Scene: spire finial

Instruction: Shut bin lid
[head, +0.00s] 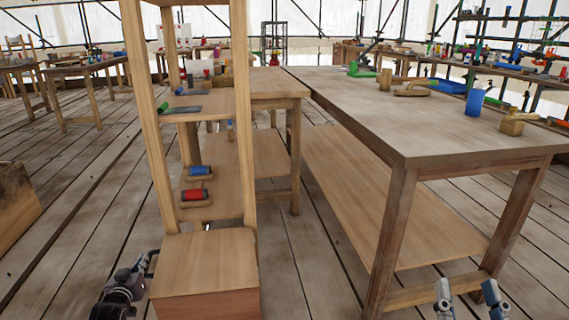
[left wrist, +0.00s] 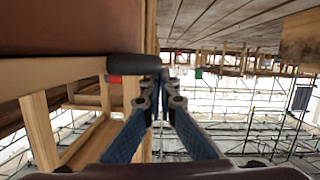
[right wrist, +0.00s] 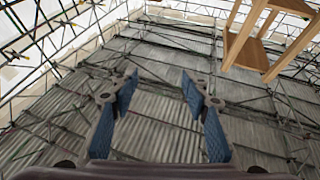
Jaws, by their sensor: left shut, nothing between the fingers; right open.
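A wooden box (head: 205,262) stands at the foot of the shelf in the head view, likely the bin. Its pale top lies flat and I see no gap beneath it; its front is reddish brown. I cannot tell whether the top is a separate lid. My left gripper (head: 150,262) is just left of the box, shut and empty. In the left wrist view its fingertips (left wrist: 164,82) meet beside a dark rounded bar (left wrist: 135,66), contact unclear. My right gripper (head: 469,292) is open and empty at the lower right, also in the right wrist view (right wrist: 158,80).
The tall wooden shelf (head: 240,125) holds a red roller (head: 195,194) and a blue roller (head: 199,171). A long workbench (head: 400,120) on the right carries a blue cup (head: 475,102) and tools.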

